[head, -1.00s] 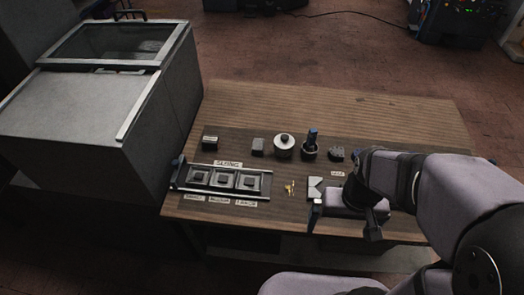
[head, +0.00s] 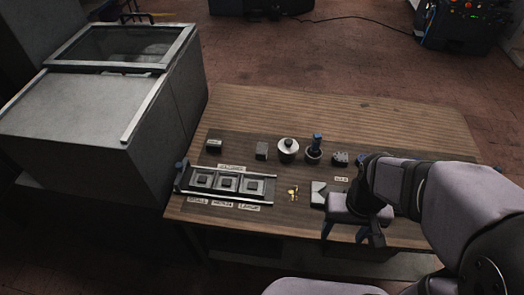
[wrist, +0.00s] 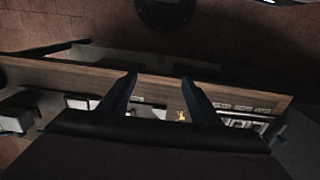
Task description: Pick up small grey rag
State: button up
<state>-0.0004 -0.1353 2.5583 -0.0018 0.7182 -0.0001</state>
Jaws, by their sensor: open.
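A small pale grey flat piece (head: 318,193), which looks like the grey rag, lies on the wooden table just left of my gripper's wrist. Its right part is hidden behind my wrist, and I cannot make out whether it is cloth. My gripper (head: 352,233) is at the table's front edge, with its fingers pointing down and forward. In the wrist view my gripper (wrist: 159,80) has two dark fingers spread apart, with nothing held between them.
A tray with several square slots (head: 228,183) lies at the left of the table. Small gold pieces (head: 293,193) lie beside the grey piece. Behind stand a grey block (head: 261,150), a round lidded pot (head: 288,148), a blue-handled item (head: 314,150) and a dotted block (head: 340,158).

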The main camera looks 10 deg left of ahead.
jog(key=w+a+f+t+b, duration=0.1)
jog(key=w+a+f+b, duration=0.15)
jog(key=w, duration=0.95)
jog(key=t+b, duration=0.4)
jog(key=b, duration=0.5)
send_near(262, 148)
jog(key=shift+w+f, duration=0.4)
jog(key=shift+w, duration=0.15)
jog(key=shift+g, duration=0.3)
jog(key=shift+p+x, duration=1.7)
jog(key=shift+x, duration=1.95)
jog(key=shift+s, duration=0.1)
jog(key=c, duration=1.1)
